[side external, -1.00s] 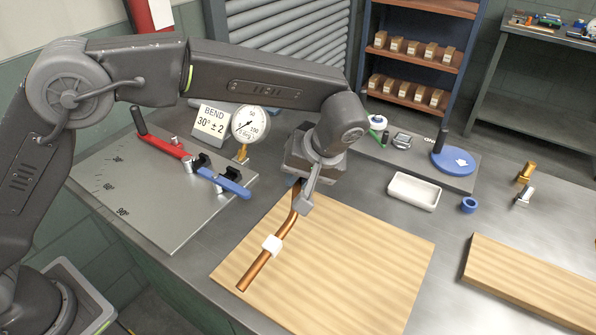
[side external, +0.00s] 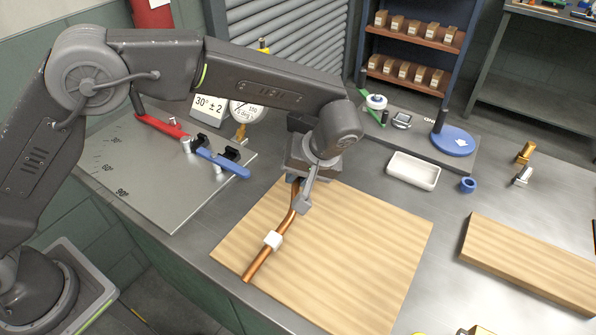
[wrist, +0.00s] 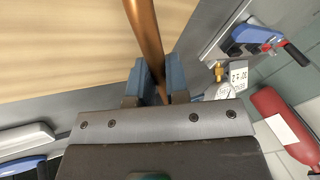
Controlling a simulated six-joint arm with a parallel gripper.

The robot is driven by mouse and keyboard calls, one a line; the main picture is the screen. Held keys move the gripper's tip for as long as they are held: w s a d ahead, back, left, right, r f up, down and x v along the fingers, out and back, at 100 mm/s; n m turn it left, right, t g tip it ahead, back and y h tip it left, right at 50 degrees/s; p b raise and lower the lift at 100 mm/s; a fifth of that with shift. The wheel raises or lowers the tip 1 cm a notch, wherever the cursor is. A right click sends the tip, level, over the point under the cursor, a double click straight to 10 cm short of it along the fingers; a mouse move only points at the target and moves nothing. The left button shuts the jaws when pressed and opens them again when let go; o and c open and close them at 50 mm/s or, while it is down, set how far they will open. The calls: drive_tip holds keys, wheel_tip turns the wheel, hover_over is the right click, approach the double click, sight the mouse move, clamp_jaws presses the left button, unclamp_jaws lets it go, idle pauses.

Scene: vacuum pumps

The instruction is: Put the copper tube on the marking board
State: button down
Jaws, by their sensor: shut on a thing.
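In the wrist view the blue-grey jaws (wrist: 160,82) close on both sides of the tube (wrist: 146,35). The tube slants down over the left part of a large pale wooden board (side external: 365,245), its free end near the board's front left edge. I cannot tell whether that end touches the board.
A steel plate (side external: 150,205) with angle marks, a red-and-blue bender (side external: 222,162) and a dial gauge stand left. A white tray (side external: 413,170), a blue ring (side external: 467,185), brass and steel fittings, and a second wooden board (side external: 530,265) lie right. Bare bench lies between the boards.

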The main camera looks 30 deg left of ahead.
drive_tip(key=shift+f, duration=0.3)
drive_tip(key=c, duration=1)
unclamp_jaws()
drive_tip(key=shift+c, duration=0.2)
drive_tip(key=v, duration=1.3)
drive_tip(key=shift+r, duration=0.35)
drive_tip(key=shift+d, duration=0.15)
clamp_jaws()
